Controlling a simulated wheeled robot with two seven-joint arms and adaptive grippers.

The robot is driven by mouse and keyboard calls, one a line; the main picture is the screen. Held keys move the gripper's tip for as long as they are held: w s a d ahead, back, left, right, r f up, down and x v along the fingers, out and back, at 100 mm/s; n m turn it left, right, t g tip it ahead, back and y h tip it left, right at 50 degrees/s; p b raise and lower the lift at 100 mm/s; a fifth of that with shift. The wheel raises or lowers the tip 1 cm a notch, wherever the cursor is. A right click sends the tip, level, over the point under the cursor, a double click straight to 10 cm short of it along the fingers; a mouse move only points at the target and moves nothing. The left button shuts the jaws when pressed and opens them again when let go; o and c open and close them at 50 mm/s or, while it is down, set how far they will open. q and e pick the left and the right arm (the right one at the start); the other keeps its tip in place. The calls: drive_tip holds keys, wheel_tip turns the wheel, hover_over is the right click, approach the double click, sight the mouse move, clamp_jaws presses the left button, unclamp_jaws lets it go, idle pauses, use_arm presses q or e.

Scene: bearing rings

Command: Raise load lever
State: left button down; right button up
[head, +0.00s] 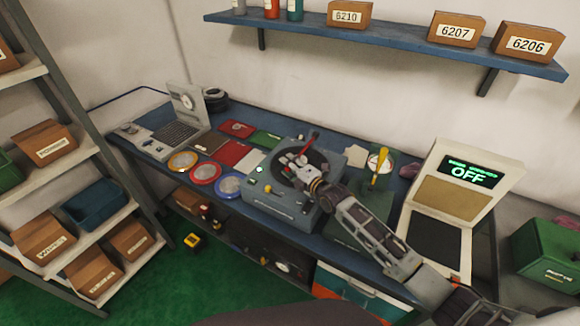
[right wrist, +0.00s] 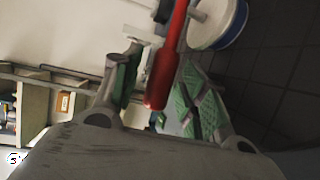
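A red-handled lever (head: 312,140) rises tilted from a blue-grey bench machine (head: 262,200) with a dark round plate, in the middle of the bench. My right gripper (head: 290,162) is over the machine, close to the lever. In the right wrist view the red handle (right wrist: 167,60) lies between my two green-padded fingers (right wrist: 160,95). The fingers are spread, with a gap visible on the left side of the handle; whether the right pad touches it I cannot tell. The lever's base is partly hidden by my gripper. My left gripper is not in view.
A yellow-handled lever (head: 380,178) stands right of the machine. Coloured round dishes (head: 204,174) and flat mats (head: 231,152) lie to its left. A display reading OFF (head: 468,174) stands at the right. A shelf with boxes (head: 400,37) hangs above.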

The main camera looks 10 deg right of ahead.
clamp_jaws()
